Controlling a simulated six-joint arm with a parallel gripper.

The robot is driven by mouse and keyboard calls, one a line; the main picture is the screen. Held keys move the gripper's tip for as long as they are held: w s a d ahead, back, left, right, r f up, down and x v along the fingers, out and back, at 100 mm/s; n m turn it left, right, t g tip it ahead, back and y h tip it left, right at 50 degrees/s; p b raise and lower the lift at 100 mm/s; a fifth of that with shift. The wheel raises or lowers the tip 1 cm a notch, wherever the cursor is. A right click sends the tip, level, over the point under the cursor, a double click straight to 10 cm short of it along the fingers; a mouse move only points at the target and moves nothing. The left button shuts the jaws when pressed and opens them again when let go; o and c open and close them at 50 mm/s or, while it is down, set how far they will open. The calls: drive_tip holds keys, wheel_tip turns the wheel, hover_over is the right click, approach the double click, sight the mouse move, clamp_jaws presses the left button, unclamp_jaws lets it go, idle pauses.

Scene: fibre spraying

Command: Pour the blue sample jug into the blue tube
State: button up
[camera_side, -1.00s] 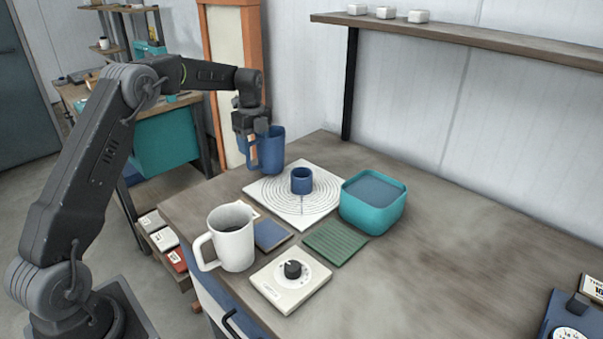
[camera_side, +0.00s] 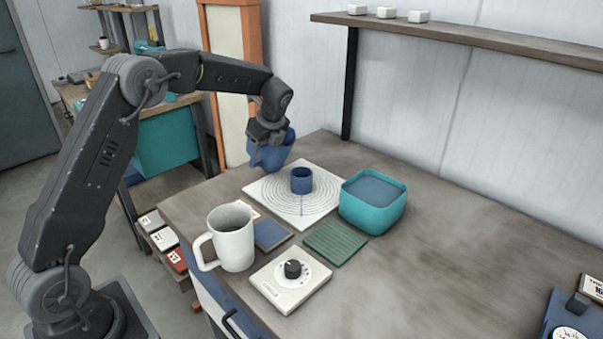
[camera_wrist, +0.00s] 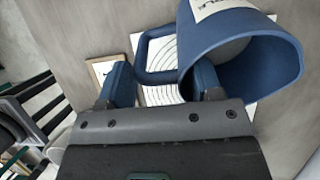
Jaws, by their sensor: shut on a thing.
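The blue sample jug (camera_side: 271,153) is in my gripper (camera_side: 265,132), tilted, above the table's back left. In the wrist view my gripper (camera_wrist: 162,82) is shut on the jug's handle, and the jug (camera_wrist: 285,60) shows its open mouth and part of a white label. The blue tube (camera_side: 302,181) stands upright on a white mat with rings (camera_side: 318,205), to the right of the jug and a little lower. The jug is apart from the tube. I cannot see whether anything flows from the jug.
A teal tub (camera_side: 372,211) with blue contents stands right of the mat. A white jug (camera_side: 232,240), a blue pad (camera_side: 270,234), a green pad (camera_side: 335,242) and a white dial box (camera_side: 290,283) are in front. The table's right side is largely clear.

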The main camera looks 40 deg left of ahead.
drive_tip(key=d+y, duration=0.2)
drive_tip(key=shift+d+f+y, duration=0.15)
drive_tip(key=shift+d+y, duration=0.05)
drive_tip(key=shift+y, duration=0.1)
drive_tip(key=shift+d+f+y, duration=0.35)
drive_tip(key=shift+d+y, duration=0.2)
drive_tip(key=shift+y, duration=0.45)
idle(1.0)
drive_tip(key=shift+d+f+y+p, duration=0.2)
drive_tip(key=shift+y+p, duration=0.25)
drive_tip(key=shift+y, duration=0.35)
idle(0.6)
